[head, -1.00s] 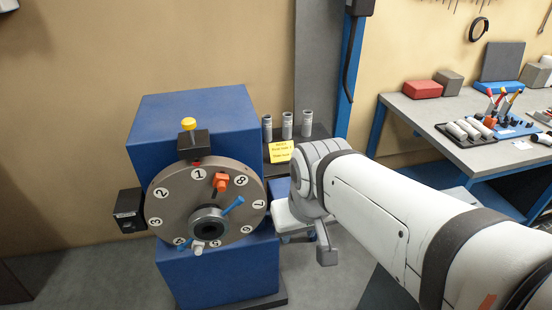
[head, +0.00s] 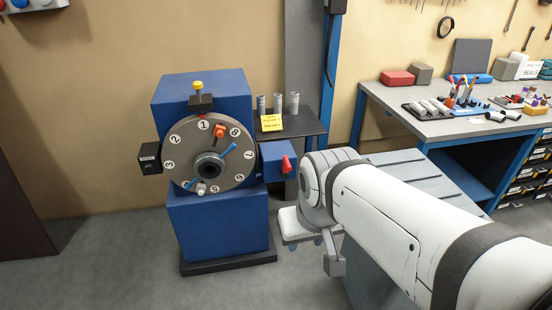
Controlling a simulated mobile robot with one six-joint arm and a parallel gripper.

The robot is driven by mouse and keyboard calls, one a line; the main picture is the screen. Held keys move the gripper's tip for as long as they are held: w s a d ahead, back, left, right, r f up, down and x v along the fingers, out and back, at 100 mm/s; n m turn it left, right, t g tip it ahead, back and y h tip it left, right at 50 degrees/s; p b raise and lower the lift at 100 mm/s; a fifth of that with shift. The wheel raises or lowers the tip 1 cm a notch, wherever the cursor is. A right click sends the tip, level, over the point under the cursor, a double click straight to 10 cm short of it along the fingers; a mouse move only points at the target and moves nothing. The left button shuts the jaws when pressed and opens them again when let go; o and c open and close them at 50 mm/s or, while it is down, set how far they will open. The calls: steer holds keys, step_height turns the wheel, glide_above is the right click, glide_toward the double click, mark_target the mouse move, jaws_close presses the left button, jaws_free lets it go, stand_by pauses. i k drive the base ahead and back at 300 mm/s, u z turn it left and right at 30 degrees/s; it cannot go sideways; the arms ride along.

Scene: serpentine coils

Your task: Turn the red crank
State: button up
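The red crank (head: 286,165) shows as a small red handle on the right face of a blue box (head: 274,158). This box juts from the right side of the blue machine (head: 215,228). My white arm reaches in from the lower right, and its bend is just right of the crank, apart from it in the picture.
The machine's grey dial (head: 184,150) carries numbers, an orange-red knob (head: 220,131) and a blue lever (head: 228,151). A dark shelf (head: 312,122) behind holds several grey cylinders and a yellow note (head: 271,123). A cluttered workbench (head: 390,122) stands right. Floor at left is clear.

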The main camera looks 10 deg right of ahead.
mark_target(287, 172)
steer(key=u, duration=0.65)
steer(key=i, duration=0.9)
steer(key=z, duration=0.25)
